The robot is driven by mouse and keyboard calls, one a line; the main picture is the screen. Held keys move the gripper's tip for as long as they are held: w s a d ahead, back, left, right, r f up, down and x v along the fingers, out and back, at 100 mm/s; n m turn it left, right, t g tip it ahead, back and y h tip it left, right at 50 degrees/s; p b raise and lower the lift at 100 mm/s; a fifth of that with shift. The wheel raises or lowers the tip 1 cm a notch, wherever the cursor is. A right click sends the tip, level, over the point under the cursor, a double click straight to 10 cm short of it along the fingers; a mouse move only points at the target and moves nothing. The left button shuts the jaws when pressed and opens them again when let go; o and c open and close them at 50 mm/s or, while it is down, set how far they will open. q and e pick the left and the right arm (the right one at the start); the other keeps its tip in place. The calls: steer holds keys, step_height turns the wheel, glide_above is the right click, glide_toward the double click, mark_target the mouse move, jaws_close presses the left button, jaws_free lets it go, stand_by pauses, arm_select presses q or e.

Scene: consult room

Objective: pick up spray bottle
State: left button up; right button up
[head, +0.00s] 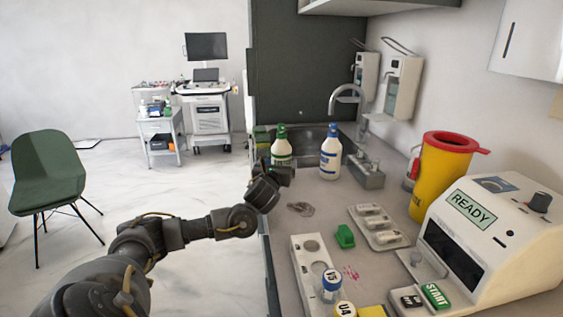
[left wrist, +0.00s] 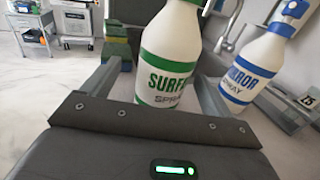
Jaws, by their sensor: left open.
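Two white spray bottles stand upright on the counter near the sink. One has a green label and green top (head: 281,150); in the left wrist view its label reads "SURF… SPRAY" (left wrist: 168,60). The other has a blue label (head: 330,158), reads "…RROR SPRAY" and stands to its right (left wrist: 255,65). My left gripper (head: 285,173) is open just in front of the green-labelled bottle. In the left wrist view its fingers (left wrist: 157,76) stand on either side of that bottle's lower body; contact cannot be told. My right gripper is not in view.
The sink and tap (head: 349,95) lie behind the bottles. Sponges (head: 262,138) sit left of the green-labelled bottle. A green block (head: 345,236), a white tray (head: 382,238), a yellow bin (head: 440,175) and a "READY" machine (head: 500,245) occupy the counter's right.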

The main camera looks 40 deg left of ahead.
mark_target(282, 157)
arm_select(q)
steer(key=shift+w, duration=0.15)
steer(key=p+x, duration=0.1)
steer(key=x, duration=0.3)
steer(key=shift+w+d+p, duration=0.15)
steer(key=shift+w+p, duration=0.1)
steer(key=shift+p, duration=0.05)
steer(key=shift+w+a+f, duration=0.1)
steer(key=shift+w+a, duration=0.1)
steer(key=shift+w, duration=0.1)
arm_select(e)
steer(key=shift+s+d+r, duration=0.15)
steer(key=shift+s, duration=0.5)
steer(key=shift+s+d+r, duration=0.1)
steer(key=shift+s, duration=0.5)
arm_select(q)
steer(key=c, duration=1.5)
steer(key=shift+c, duration=0.5)
steer(key=shift+r, duration=0.25)
